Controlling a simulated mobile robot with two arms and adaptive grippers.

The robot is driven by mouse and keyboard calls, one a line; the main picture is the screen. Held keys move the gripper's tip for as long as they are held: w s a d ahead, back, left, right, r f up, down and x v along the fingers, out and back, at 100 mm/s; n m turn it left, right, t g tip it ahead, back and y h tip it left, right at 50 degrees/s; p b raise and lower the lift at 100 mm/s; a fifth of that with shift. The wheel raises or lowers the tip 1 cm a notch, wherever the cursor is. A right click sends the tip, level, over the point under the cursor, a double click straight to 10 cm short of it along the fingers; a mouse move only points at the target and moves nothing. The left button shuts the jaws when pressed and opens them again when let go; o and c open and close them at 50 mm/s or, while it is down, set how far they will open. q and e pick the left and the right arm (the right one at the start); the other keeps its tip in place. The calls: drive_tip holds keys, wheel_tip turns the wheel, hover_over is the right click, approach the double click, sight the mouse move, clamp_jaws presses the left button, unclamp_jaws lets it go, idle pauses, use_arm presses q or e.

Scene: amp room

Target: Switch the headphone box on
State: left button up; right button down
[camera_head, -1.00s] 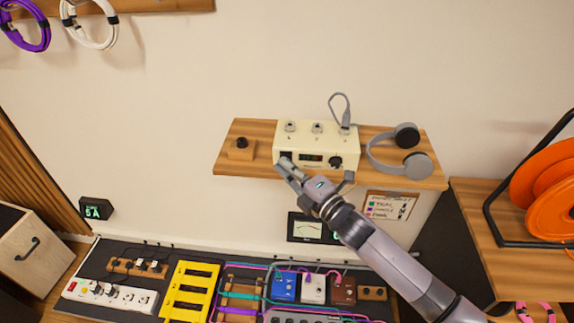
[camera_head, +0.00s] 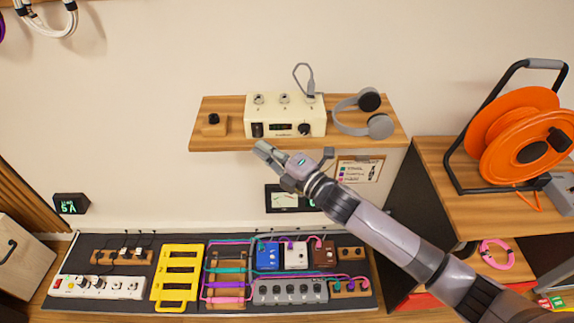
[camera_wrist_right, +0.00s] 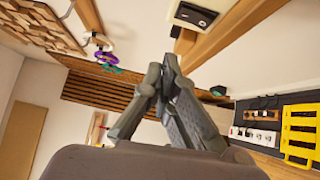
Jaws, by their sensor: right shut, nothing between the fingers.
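The headphone box is a cream box (camera_head: 314,119) on a wooden wall shelf, with sockets on top and a cable in the right one. Its front has a dark switch (camera_head: 257,130) at the left, a small dark display (camera_head: 281,127) and a black knob (camera_head: 304,129). The switch's position is too small to tell. My right gripper (camera_head: 261,147) is shut and empty, just below the switch and apart from it, at the shelf's front edge. In the right wrist view the shut fingers (camera_wrist_right: 164,72) point up below the box (camera_wrist_right: 196,14). My left gripper is not in view.
Grey headphones (camera_head: 379,124) lie right of the box. A small wooden block with a black knob (camera_head: 214,122) stands left of it. Below are a pedal board (camera_head: 120,240), a power strip (camera_head: 98,287) and a meter (camera_head: 284,199). An orange cable reel (camera_head: 515,125) stands at right.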

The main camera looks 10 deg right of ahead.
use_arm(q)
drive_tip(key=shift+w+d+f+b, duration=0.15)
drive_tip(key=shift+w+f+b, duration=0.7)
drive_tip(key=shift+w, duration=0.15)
use_arm(e)
drive_tip(key=v, duration=0.7)
drive_tip(key=shift+r, duration=0.3)
drive_tip(key=shift+d, duration=0.15)
drive_tip(key=shift+w, duration=0.1)
